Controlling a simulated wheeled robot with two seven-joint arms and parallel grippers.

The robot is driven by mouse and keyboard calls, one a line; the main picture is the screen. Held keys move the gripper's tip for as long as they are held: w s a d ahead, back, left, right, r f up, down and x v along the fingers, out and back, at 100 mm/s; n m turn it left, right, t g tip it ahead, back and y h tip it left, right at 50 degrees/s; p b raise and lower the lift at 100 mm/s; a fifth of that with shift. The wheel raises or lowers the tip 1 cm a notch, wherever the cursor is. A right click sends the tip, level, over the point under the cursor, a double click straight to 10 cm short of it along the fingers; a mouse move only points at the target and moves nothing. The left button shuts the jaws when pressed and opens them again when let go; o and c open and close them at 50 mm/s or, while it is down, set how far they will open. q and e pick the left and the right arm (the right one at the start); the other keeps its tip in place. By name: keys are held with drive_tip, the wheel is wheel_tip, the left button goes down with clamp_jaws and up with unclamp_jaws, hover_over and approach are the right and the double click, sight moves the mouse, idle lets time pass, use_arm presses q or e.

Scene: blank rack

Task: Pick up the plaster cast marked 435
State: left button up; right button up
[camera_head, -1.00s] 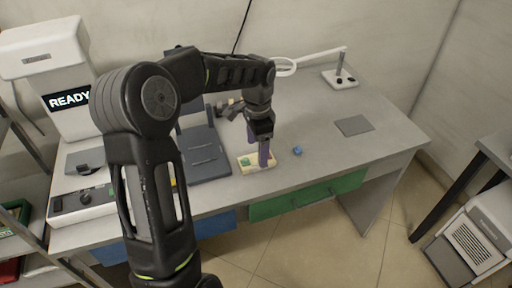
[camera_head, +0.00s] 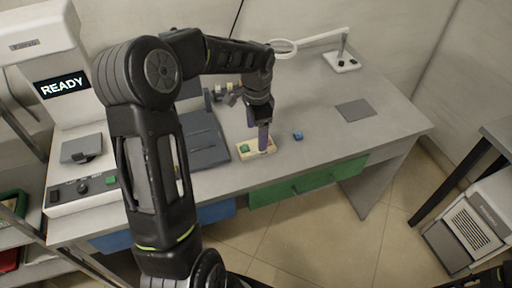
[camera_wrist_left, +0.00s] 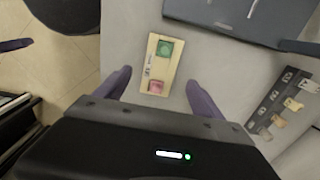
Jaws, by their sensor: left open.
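A cream tray (camera_head: 267,148) lies near the front edge of the desk, with a green block (camera_head: 245,148) at its left end. In the left wrist view the tray (camera_wrist_left: 154,66) holds the green block (camera_wrist_left: 164,48) and a pink-red block (camera_wrist_left: 156,86). My left gripper (camera_head: 261,140) points down over the tray; its purple fingers are apart, one on each side of the pink-red end in the left wrist view. Several small beige pieces (camera_wrist_left: 293,104) stand along a dark labelled rack (camera_wrist_left: 262,110). I cannot read 435 on any piece.
A blue block (camera_head: 298,135) lies right of the tray. A dark grey device (camera_head: 203,140) is to its left, and a machine with a READY screen (camera_head: 62,86) stands at far left.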

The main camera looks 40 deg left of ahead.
sight(256, 146)
use_arm(q)
drive_tip(key=shift+f, duration=0.1)
wheel_tip(256, 146, down, 5)
drive_tip(key=shift+s+f+p, duration=0.1)
drive_tip(key=shift+s+p, duration=0.05)
drive_tip(key=shift+p, duration=0.45)
drive_tip(key=shift+c, duration=0.5)
drive_tip(key=c, duration=1.5)
drive_tip(key=shift+r, duration=0.25)
drive_tip(key=shift+c, duration=0.3)
wheel_tip(256, 146, up, 10)
drive_tip(key=b, duration=0.1)
drive_tip(key=shift+f, duration=0.15)
